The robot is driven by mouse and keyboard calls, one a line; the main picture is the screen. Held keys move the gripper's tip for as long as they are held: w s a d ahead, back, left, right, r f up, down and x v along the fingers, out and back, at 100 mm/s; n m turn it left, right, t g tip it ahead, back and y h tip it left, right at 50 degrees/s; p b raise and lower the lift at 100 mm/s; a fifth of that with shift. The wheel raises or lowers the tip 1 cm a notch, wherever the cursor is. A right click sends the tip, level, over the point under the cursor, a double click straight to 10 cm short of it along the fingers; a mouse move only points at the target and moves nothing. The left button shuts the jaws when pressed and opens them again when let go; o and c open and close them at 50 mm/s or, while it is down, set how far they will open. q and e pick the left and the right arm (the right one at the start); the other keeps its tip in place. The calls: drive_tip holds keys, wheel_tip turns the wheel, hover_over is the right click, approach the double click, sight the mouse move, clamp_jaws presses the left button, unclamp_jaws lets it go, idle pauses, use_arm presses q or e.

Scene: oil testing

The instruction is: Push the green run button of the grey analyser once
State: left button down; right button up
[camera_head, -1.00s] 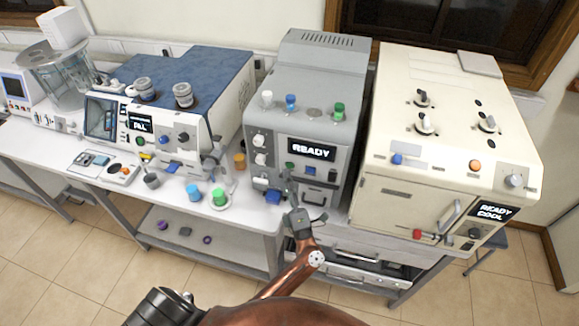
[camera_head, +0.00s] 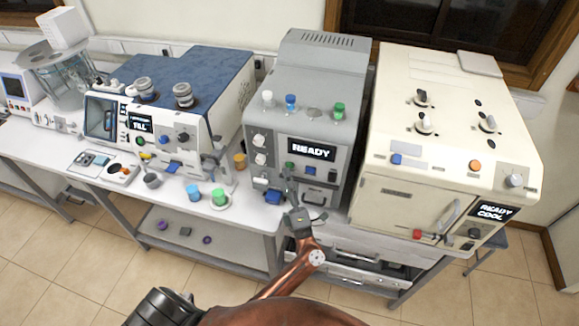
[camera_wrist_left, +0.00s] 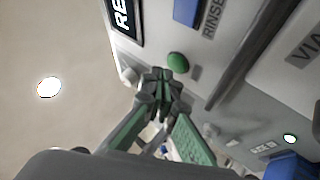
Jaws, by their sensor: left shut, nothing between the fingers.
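The grey analyser (camera_head: 262,115) stands in the middle of the head view, with READY on its display (camera_head: 311,149). Its green run button (camera_head: 290,166) is a small spot below the display's left end. In the left wrist view the green button (camera_wrist_left: 178,62) is round and uncovered. My left gripper (camera_head: 288,180) is shut and empty, just in front of the analyser's face by the button. In the left wrist view its closed fingertips (camera_wrist_left: 160,80) are just below and left of the button. I cannot tell whether they touch the panel. My right gripper is not in view.
A blue RINSE button (camera_head: 310,171) sits right of the green one. Several knobs line the analyser's left front. A cream machine (camera_head: 440,150) stands close on the right, a blue-topped machine (camera_head: 190,75) on the left. Small cups (camera_head: 219,197) stand on the bench at left.

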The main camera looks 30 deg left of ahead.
use_arm(q)
drive_tip(key=shift+w+a, duration=0.1)
drive_tip(key=shift+w, duration=0.2)
drive_tip(key=shift+w, duration=0.35)
idle(0.6)
idle(0.3)
drive_tip(key=shift+s, duration=0.85)
drive_tip(key=shift+s+d+p, duration=0.25)
drive_tip(key=shift+s+p, duration=0.05)
drive_tip(key=shift+s, duration=0.5)
drive_tip(key=shift+s+d+p, duration=0.2)
drive_tip(key=shift+s+p, duration=0.05)
drive_tip(key=shift+s, duration=0.55)
drive_tip(key=shift+s+d+p, duration=0.25)
drive_tip(key=shift+s+p, duration=0.05)
drive_tip(key=shift+s, duration=0.5)
